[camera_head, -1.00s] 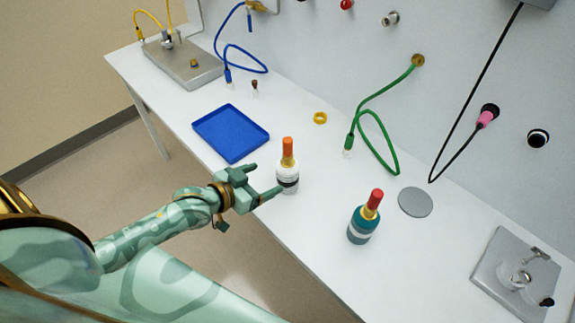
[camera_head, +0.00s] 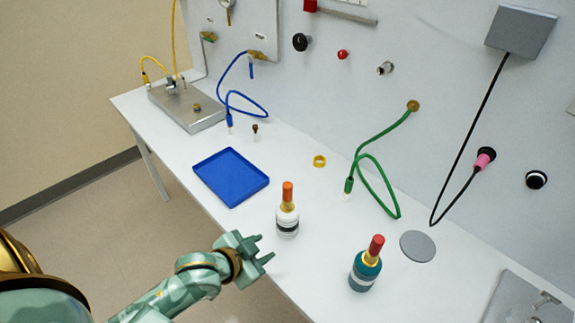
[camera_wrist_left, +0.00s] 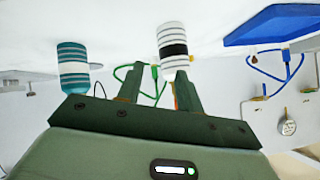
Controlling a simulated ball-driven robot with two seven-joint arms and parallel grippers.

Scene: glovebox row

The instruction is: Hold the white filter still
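The white filter (camera_head: 287,222) is a white bottle-shaped thing with a black band and an orange top. It stands upright on the white table near the front edge. My left gripper (camera_head: 266,249) is open and empty, in front of the filter and apart from it in the head view. In the left wrist view, which looks upside down, the filter (camera_wrist_left: 172,42) shows beyond the open fingers (camera_wrist_left: 160,82), nearer the right-hand finger, which hides part of its top. My right gripper is not in view.
A teal bottle (camera_head: 364,272) with a red top stands to the right. A blue tray (camera_head: 231,177) lies to the left. A yellow ring (camera_head: 319,161), a grey disc (camera_head: 417,246) and a green cable (camera_head: 381,187) are farther back. The table around the filter is clear.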

